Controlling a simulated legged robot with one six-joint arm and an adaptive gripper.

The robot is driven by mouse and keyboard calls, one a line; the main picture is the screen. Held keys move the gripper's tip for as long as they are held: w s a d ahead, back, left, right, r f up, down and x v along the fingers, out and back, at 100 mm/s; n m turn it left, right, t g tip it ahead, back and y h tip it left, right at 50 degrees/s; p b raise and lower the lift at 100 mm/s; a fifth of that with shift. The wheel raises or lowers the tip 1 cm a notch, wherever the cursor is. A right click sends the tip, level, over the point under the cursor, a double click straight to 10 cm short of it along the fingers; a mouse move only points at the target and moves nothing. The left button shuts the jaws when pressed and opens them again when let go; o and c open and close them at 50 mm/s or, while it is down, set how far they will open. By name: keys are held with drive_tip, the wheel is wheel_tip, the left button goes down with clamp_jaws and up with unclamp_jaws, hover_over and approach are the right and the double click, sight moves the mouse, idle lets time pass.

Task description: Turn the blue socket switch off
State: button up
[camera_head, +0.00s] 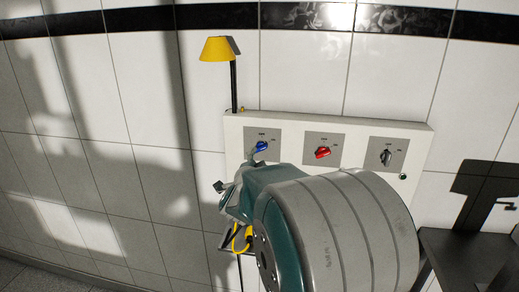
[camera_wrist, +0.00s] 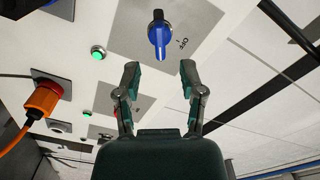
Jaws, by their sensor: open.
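The blue socket switch (camera_wrist: 159,38) is a rotary knob on a grey plate at the top middle of the wrist view. Its blue handle points down in that picture, and an "OFF" marking (camera_wrist: 182,43) is to its right. In the head view the blue switch (camera_head: 261,146) is the leftmost of three knobs on a white wall panel (camera_head: 290,123). My gripper (camera_wrist: 159,72) is open and empty, its two fingers apart just below the knob in the wrist view. In the head view my arm hides most of my gripper.
A red switch (camera_head: 323,153) and a dark grey switch (camera_head: 387,157) are to the right on the panel. An orange plug (camera_wrist: 44,98) and a green light (camera_wrist: 97,52) show in the wrist view. A yellow lamp-like object (camera_head: 217,49) stands on a pole left of the panel.

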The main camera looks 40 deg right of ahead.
sight(261, 150)
drive_tip(key=x, duration=0.6)
drive_tip(key=shift+d, duration=0.2)
drive_tip(key=shift+a, duration=0.15)
clamp_jaws()
